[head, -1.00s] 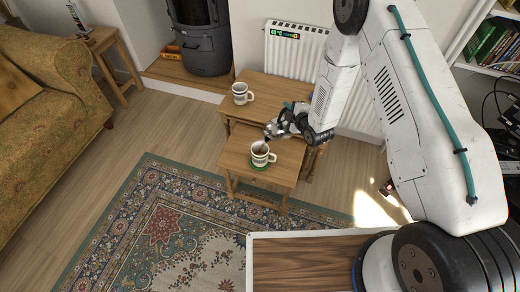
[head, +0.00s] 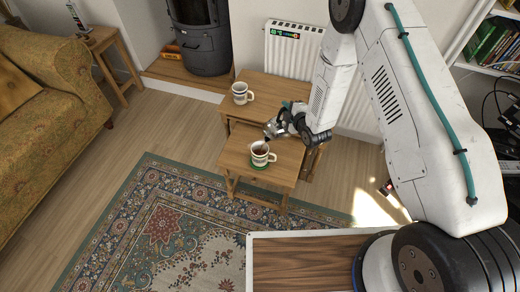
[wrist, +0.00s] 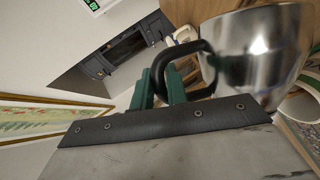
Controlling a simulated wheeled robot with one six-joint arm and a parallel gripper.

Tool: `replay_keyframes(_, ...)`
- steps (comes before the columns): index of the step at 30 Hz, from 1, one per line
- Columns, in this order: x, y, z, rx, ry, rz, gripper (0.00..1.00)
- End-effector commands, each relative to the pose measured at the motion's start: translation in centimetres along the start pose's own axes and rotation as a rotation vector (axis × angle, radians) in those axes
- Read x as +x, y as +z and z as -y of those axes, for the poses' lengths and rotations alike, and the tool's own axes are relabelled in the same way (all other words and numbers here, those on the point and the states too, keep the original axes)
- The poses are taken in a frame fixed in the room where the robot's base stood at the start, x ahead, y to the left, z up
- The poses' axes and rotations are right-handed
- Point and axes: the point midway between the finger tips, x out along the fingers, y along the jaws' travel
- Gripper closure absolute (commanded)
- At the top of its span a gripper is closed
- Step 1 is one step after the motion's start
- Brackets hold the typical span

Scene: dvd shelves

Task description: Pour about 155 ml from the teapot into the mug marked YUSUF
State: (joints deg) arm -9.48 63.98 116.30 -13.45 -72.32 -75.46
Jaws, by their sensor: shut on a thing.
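My gripper (wrist: 172,85) has green fingers shut on the black handle of a shiny metal teapot (wrist: 262,50). In the head view the teapot (head: 272,129) is small and partly hidden by my gripper (head: 285,124). Its spout end is just above and beside a white mug with dark bands (head: 260,158). This mug stands upright on a green coaster on the lower small table and has brown liquid inside. A second, similar mug (head: 240,98) stands on the higher table behind. I cannot read a name on either mug. A pale rim shows at the wrist view's right edge.
The lower wooden table (head: 236,160) stands in front of the higher one (head: 268,90). A radiator (head: 290,48) with a small display is behind them, and a dark stove (head: 203,40) is back left. A patterned rug (head: 165,225) lies in front.

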Motion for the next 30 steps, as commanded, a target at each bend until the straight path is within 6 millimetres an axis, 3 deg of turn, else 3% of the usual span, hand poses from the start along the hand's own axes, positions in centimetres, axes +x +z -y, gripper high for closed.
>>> replay_keyframes(13,-0.1,-0.3,-0.2,-0.021,0.010,0.005,1.00)
replay_keyframes(18,1.6,3.5,1.6,0.205,-0.078,-0.041,1.00)
replay_keyframes(30,3.0,5.7,3.3,0.383,-0.145,-0.084,1.00)
